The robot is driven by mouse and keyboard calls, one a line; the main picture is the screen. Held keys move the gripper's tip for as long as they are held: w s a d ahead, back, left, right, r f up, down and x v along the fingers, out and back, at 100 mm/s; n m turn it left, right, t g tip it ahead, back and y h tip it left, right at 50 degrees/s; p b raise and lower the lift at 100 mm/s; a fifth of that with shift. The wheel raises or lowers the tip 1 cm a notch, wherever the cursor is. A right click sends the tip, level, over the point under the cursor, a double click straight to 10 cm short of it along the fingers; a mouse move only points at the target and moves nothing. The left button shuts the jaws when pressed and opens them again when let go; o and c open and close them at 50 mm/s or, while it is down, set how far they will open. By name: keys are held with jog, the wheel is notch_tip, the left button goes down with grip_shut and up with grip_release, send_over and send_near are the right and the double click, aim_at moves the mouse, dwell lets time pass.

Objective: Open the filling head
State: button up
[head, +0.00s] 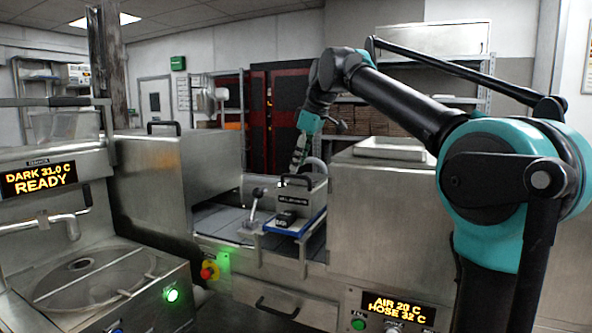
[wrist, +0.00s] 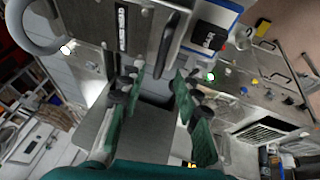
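A grey metal box with a dark top handle, which I take to be the filling head (head: 312,196), stands over the conveyor in the middle of the head view. Its lettered face (wrist: 122,30) and a dark handle bar (wrist: 166,45) show at the top of the wrist view. My gripper (head: 298,165) points down just behind and above the handle in the head view. In the wrist view my gripper (wrist: 160,84) has its two green fingers spread with a gap between them. The bar's end lies near this gap; I cannot tell whether it is between the fingers.
A blue-edged tray (head: 310,222) holding a black block (head: 292,217) sits in front of the box, beside a lever with a knob (head: 256,193). Steel housings (head: 190,175) flank the conveyor. A round-lidded tank (head: 85,270) stands at the left.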

jog(key=shift+x, duration=1.7)
jog(key=shift+c, duration=0.6)
grip_shut()
